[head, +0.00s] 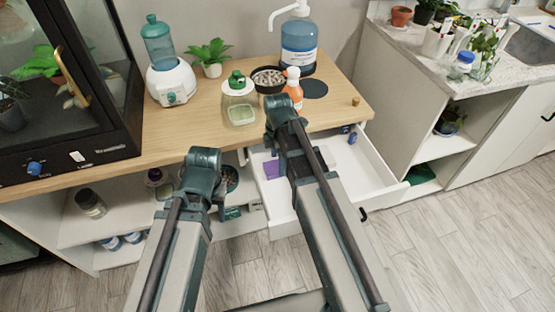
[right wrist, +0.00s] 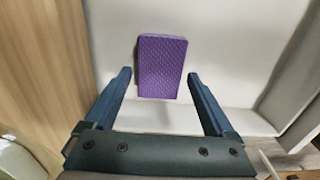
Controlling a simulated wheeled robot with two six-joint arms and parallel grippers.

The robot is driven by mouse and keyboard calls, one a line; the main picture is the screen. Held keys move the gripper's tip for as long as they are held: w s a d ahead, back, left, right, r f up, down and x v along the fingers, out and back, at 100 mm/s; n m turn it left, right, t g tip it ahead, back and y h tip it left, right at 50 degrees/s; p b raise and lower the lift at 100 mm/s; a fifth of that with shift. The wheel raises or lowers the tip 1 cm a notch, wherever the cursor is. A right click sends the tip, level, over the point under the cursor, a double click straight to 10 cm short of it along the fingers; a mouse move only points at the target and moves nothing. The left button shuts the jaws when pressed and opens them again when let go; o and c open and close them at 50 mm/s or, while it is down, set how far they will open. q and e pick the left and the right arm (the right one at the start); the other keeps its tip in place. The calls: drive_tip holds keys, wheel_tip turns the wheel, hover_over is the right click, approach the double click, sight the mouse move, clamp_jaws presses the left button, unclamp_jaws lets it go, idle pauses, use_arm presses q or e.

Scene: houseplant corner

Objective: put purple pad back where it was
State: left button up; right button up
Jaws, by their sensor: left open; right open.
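A purple pad (head: 271,169) lies on the floor of the open white drawer (head: 355,180), towards its left side, partly hidden by my right arm in the head view. In the right wrist view the pad (right wrist: 162,62) is a textured upright rectangle ahead of the jaws. My right gripper (right wrist: 159,74) is open and empty, with its fingertips on either side of the pad's lower part in the picture; I cannot tell how high it is above the pad. My left gripper (head: 204,165) is open in front of the shelf, its fingers mostly hidden.
A glass cabinet (head: 70,80) stands left. The drawer's right part is mostly clear.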

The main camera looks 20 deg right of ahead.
wheel_tip(320, 180, up, 10)
drive_tip(key=r+p, duration=0.1)
drive_tip(key=p, duration=0.9)
drive_tip(key=s+a+m+h, duration=0.1)
drive_tip(key=s+a+m, duration=0.9)
drive_tip(key=s+m, duration=0.4)
drive_tip(key=shift+s+a+f+m, duration=0.2)
drive_tip(key=shift+a+f+m, duration=0.05)
drive_tip(key=shift+m, duration=0.05)
drive_tip(key=shift+r, duration=0.15)
